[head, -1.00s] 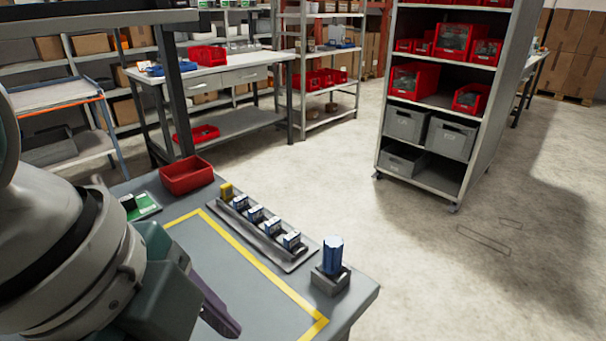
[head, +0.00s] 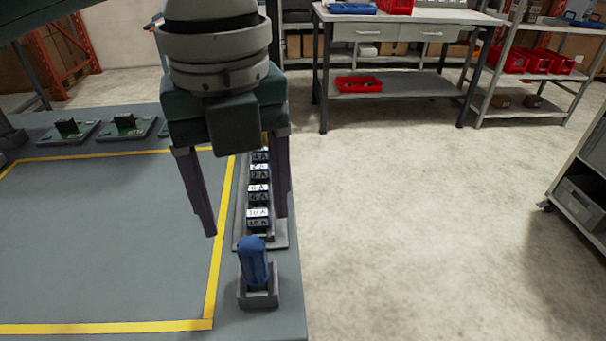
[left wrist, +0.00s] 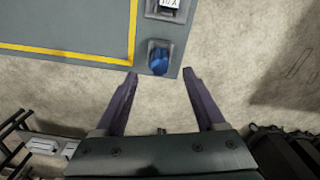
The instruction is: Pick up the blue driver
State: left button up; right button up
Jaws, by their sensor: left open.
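The blue driver (head: 253,262) stands upright in a small grey holder (head: 259,297) near the front right corner of the grey table. Its blue handle points up. My left gripper (head: 246,228) is open and empty, fingers pointing down, above the right side of the table. In the left wrist view, the driver (left wrist: 159,62) shows ahead of the two spread fingertips (left wrist: 162,76), roughly between their lines. The fingers do not touch it. My right gripper is not in view.
A grey rack (head: 279,231) with several labelled dispensers runs along the table's right edge behind the holder. Green boards (head: 125,124) lie at the back. The yellow-outlined area (head: 110,240) is clear. Open floor lies to the right; a workbench (head: 400,20) stands beyond.

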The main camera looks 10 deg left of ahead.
aim_at(251, 246)
pick_arm(q)
jog(key=f, duration=0.7)
jog(key=shift+s, duration=0.25)
jog(key=shift+c, duration=0.4)
grip_shut()
